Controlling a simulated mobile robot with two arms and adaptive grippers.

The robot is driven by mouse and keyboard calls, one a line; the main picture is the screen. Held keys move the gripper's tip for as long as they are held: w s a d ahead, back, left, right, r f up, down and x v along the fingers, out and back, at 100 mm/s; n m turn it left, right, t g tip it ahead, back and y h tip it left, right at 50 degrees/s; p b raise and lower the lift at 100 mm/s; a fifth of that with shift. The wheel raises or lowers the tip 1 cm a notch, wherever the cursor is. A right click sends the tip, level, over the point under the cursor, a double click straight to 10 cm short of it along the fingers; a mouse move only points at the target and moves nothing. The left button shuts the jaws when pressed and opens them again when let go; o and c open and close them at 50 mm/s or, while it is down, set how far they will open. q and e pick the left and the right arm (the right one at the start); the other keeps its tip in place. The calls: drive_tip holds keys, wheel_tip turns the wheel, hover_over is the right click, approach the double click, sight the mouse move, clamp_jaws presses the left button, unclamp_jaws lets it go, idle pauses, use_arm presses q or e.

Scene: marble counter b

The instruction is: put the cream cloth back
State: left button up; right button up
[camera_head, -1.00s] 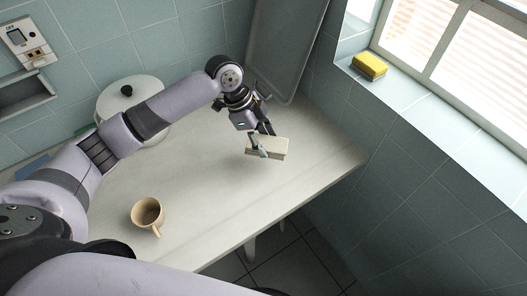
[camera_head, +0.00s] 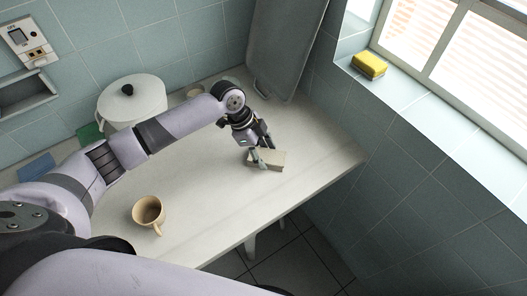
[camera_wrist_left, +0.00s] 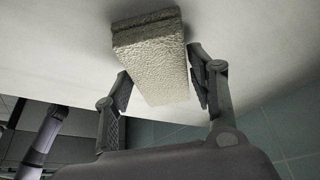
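The cream cloth (camera_head: 271,160), a folded block, is at the counter's right part in the head view and looks to rest on the counter. It also shows in the left wrist view (camera_wrist_left: 158,62), with a rough, creased surface. My left gripper (camera_head: 262,155) is above and around it; its near finger partly hides the cloth. In the left wrist view the gripper (camera_wrist_left: 160,80) has its fingers spread on either side of the cloth, with a gap at the right finger; contact at the left finger is unclear. My right gripper is out of view.
A tan mug (camera_head: 149,212) stands at the counter's front. A white lidded pot (camera_head: 132,105), a green item (camera_head: 90,133) and a blue item (camera_head: 36,167) are at the left. A grey tray (camera_head: 283,50) leans on the back wall. A yellow sponge (camera_head: 370,65) lies on the sill.

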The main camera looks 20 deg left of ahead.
use_arm(q)
drive_tip(key=o, duration=0.3)
drive_tip(key=shift+o, duration=0.2)
drive_tip(key=shift+r, duration=0.25)
drive_tip(key=b+v, duration=0.1)
drive_tip(key=v, duration=1)
drive_tip(key=shift+a+r, duration=0.2)
drive_tip(key=shift+r, duration=0.15)
